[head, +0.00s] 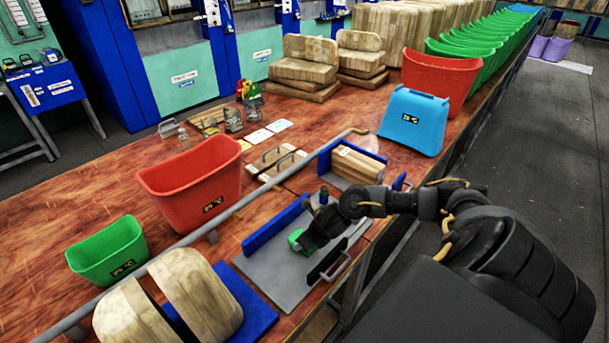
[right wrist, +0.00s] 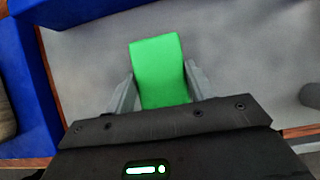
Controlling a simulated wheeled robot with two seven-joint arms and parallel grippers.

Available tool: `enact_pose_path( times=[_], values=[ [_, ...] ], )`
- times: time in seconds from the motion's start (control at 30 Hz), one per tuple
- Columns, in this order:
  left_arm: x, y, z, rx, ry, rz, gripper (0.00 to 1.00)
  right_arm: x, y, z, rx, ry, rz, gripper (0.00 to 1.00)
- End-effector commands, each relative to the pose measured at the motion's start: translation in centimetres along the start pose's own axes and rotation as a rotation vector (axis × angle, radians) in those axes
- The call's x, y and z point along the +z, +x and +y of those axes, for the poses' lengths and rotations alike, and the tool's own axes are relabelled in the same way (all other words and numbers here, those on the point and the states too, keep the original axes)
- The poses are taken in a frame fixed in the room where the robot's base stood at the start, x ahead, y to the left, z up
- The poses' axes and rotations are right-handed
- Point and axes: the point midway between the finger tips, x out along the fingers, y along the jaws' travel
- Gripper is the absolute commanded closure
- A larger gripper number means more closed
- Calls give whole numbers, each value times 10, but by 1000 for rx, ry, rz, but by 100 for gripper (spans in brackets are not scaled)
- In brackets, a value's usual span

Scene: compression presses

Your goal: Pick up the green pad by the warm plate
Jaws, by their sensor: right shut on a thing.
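The green pad (head: 296,239) is a small bright green block at the grey metal plate (head: 262,272) on the bench. In the right wrist view the green pad (right wrist: 160,70) sits between the two grey fingers of my right gripper (right wrist: 160,88), which is shut on it. In the head view my right gripper (head: 306,241) is low over the plate, partly hiding the pad. I cannot tell whether the pad touches the plate. No label shows which plate is warm. My left gripper is not in view.
A blue bar (head: 275,226) edges the plate, and a black bar with a handle (head: 328,262) stands at its near right. A red bin (head: 190,180), a green bin (head: 107,252) and wooden blocks (head: 197,295) stand to the left. A metal rail (head: 250,199) crosses the bench.

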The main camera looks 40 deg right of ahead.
Motion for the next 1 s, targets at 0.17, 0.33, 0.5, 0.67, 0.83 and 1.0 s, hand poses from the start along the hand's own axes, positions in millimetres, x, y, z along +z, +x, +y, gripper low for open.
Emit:
enact_pose_path(
  times=[0.17, 0.33, 0.5, 0.67, 0.83, 1.0],
  values=[
    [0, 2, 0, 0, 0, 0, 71, 20, -31, -1, -1, -4, -7, 71],
    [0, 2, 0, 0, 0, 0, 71, 35, -58, -1, -2, -4, -5, 71],
    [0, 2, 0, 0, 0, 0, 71, 43, -73, 0, -1, -1, -3, 71],
    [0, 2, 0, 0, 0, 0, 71, 44, -77, 0, -1, -1, -1, 71],
    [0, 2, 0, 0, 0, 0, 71, 44, -77, 0, -1, 0, -1, 48],
    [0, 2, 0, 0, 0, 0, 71, 44, -76, 0, 0, -1, -1, 64]
  ],
)
